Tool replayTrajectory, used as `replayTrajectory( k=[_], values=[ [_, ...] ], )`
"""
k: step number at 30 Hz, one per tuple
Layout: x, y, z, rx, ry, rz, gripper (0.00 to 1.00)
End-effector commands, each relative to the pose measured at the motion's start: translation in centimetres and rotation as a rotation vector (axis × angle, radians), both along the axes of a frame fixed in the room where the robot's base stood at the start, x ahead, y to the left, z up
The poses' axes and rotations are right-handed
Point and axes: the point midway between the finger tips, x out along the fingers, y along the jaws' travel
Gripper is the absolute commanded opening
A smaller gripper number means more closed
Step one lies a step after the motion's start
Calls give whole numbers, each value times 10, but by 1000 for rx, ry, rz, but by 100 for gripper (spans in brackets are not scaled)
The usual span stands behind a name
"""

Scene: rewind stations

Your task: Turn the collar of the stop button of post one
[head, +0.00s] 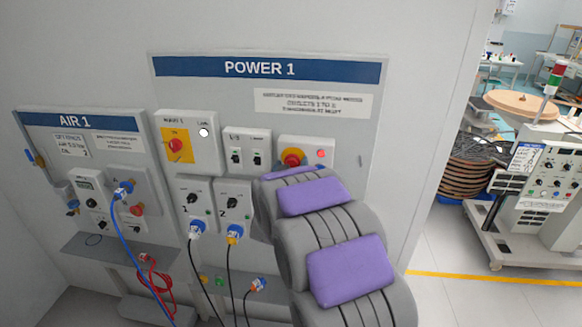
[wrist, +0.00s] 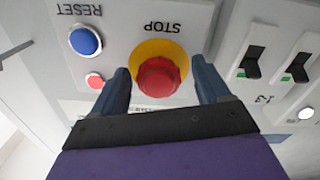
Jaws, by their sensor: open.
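The red stop button (wrist: 160,78) sits in a yellow collar (wrist: 150,49) on a light box marked STOP, which appears upside down in the wrist view. My gripper (wrist: 160,66) is open, with one dark finger on each side of the button. The fingers look apart from the button; I cannot tell how deep they reach along it. In the head view the stop button (head: 292,157) is on the right box of the POWER 1 panel (head: 350,155). My arm covers the lower part of that box and hides my gripper there.
A blue RESET button (wrist: 86,40) and a small red light (wrist: 95,81) are on the same box. Black breaker switches (wrist: 253,62) sit close by. Below the panel, cables hang from plugs (head: 197,228). The AIR 1 panel (head: 120,155) stands to the left.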

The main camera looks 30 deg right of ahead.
Motion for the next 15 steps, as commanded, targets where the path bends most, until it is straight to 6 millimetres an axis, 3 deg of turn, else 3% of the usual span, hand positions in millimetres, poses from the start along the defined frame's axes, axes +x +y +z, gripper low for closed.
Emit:
replayTrajectory(
  k=[5, 15],
  values=[
    [0, 0, 0, 0, 0, 0, 75],
    [0, 0, 0, 1, 1, 1, 42]
  ],
)
